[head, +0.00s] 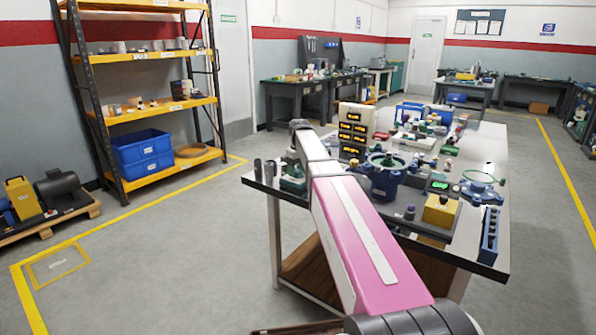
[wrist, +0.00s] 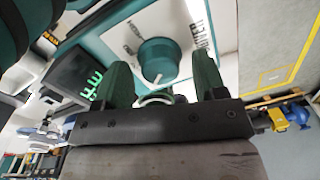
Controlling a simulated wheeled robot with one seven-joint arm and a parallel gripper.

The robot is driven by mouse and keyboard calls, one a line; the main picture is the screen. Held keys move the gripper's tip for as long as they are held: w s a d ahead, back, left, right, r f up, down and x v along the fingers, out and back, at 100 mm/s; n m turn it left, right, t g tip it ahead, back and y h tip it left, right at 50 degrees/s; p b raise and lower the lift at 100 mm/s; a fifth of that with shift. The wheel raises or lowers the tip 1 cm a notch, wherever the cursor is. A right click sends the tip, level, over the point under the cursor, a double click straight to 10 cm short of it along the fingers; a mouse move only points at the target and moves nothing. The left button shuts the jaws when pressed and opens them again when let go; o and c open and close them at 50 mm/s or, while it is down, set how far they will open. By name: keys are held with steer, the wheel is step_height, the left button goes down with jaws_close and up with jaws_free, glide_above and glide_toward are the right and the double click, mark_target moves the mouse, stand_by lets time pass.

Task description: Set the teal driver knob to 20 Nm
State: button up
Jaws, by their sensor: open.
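The teal driver knob (wrist: 160,58) shows in the wrist view, round, with a white pointer mark on its near side. It sits on a pale panel with a teal border and dark lettering, too small or turned to read surely. My gripper (wrist: 161,66) is open, with one green finger on each side of the knob in the picture. Gaps show between the fingers and the knob, and I cannot tell the depth between them. A dark display (wrist: 78,75) with lit green digits is left of the knob. In the head view my arm hides the gripper, and I cannot make out the knob.
The white-topped workbench (head: 466,222) is crowded: a blue flanged housing (head: 385,182), a yellow block (head: 440,211), a blue rack (head: 488,236) and a cream drawer unit (head: 353,118). Open floor lies left of the bench, before the orange shelf rack (head: 168,100).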

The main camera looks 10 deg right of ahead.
steer(key=c, duration=0.9)
steer(key=shift+c, duration=0.2)
steer(key=shift+m, duration=0.3)
steer(key=m, duration=0.3)
steer(key=shift+m, duration=0.3)
steer(key=m, duration=0.3)
steer(key=shift+s+m, duration=0.1)
steer(key=shift+m, duration=0.2)
steer(key=m, duration=0.4)
steer(key=shift+t, duration=0.3)
steer(key=shift+m, duration=1.9)
